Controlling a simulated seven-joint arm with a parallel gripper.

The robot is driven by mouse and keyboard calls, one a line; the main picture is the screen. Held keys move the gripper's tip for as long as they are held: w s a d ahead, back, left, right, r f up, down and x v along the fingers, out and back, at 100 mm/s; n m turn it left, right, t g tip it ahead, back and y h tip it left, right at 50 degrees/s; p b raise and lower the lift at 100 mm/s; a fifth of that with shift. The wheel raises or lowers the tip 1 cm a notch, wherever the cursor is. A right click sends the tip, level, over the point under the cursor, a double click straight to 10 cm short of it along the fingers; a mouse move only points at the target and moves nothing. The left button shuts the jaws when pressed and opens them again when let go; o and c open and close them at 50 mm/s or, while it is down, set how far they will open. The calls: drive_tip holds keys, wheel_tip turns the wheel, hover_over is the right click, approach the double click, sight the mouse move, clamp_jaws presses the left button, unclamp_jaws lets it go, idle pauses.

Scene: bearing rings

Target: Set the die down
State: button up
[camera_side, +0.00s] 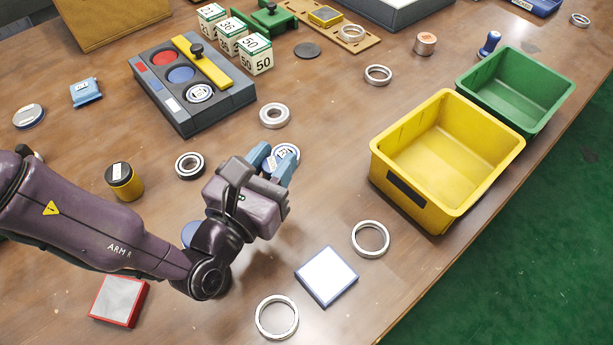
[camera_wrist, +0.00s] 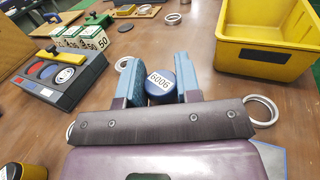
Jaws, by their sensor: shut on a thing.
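My gripper (camera_side: 271,162) is shut on a die, a blue cylinder with a pale round face (camera_side: 287,152) in the side view. In the wrist view the die (camera_wrist: 159,82) sits between the two blue fingers of the gripper (camera_wrist: 157,75), its white label reading 6006. The die is over the middle of the table; I cannot tell whether its bottom touches the wood. A dark grey die block (camera_side: 213,116) stands up and left of the gripper, with a red round, a blue round and a white-marked round in a row. A yellow bar (camera_side: 216,70) lies along it.
A yellow bin (camera_side: 408,200) and a green bin (camera_side: 540,119) stand at right. Bearing rings (camera_side: 274,116) (camera_side: 189,165) lie near the gripper. Others (camera_side: 370,239) (camera_side: 277,317) lie nearer the front, by a white-topped pad (camera_side: 326,276).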

drive_tip(key=w+d+f, duration=0.1)
drive_tip(key=f, duration=0.1)
drive_tip(key=w+d+f, duration=0.1)
drive_tip(key=f, duration=0.1)
drive_tip(key=w+d+f, duration=0.2)
drive_tip(key=shift+f, duration=0.1)
drive_tip(key=shift+w+d+f, duration=0.15)
drive_tip(key=shift+f, duration=1.45)
drive_tip(key=o, duration=1)
drive_tip(key=shift+f, duration=0.15)
drive_tip(key=shift+v, duration=3.8)
